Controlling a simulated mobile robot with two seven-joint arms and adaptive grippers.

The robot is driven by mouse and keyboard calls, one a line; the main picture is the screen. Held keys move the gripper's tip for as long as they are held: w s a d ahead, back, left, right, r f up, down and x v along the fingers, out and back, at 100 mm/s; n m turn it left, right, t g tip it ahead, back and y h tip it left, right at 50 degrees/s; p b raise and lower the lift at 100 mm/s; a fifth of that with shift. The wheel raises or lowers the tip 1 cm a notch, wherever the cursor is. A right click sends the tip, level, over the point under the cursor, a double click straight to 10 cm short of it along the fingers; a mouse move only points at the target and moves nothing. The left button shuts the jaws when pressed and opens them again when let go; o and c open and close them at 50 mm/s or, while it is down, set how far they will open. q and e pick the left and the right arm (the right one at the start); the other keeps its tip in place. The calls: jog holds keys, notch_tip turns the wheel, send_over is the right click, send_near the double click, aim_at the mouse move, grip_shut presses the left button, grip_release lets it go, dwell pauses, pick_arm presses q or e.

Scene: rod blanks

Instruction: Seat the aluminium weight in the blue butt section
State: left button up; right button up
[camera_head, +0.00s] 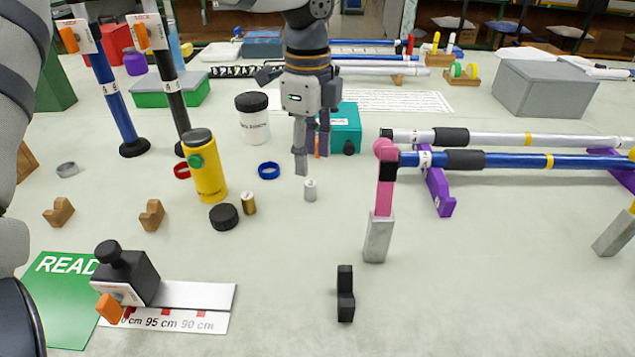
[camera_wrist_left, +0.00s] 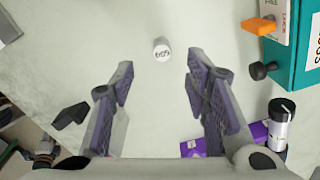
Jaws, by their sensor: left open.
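The aluminium weight (camera_head: 310,190) is a small silver cylinder with a light top, standing upright on the bench. It also shows in the left wrist view, where its marked top (camera_wrist_left: 161,50) lies ahead of the fingers. My left gripper (camera_head: 311,165) points down just above and behind it, open and empty; in the wrist view the fingers (camera_wrist_left: 160,80) are wide apart and do not touch it. A blue rod section (camera_head: 505,161) with a black grip lies across purple rests at right, its left end beside a pink post. Another blue rod (camera_head: 113,97) stands at back left.
A brass weight (camera_head: 249,204), a black cap (camera_head: 224,217), a yellow canister (camera_head: 206,170) and a blue ring (camera_head: 268,170) lie left of the weight. A teal box (camera_head: 346,122) is behind the gripper. The pink post (camera_head: 385,190) stands right. The front middle is mostly clear.

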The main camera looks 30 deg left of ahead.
aim_at(310, 183)
pick_arm(q)
notch_tip(310, 183, down, 7)
jog(key=shift+f, duration=0.15)
jog(key=shift+w, duration=0.1)
grip_shut()
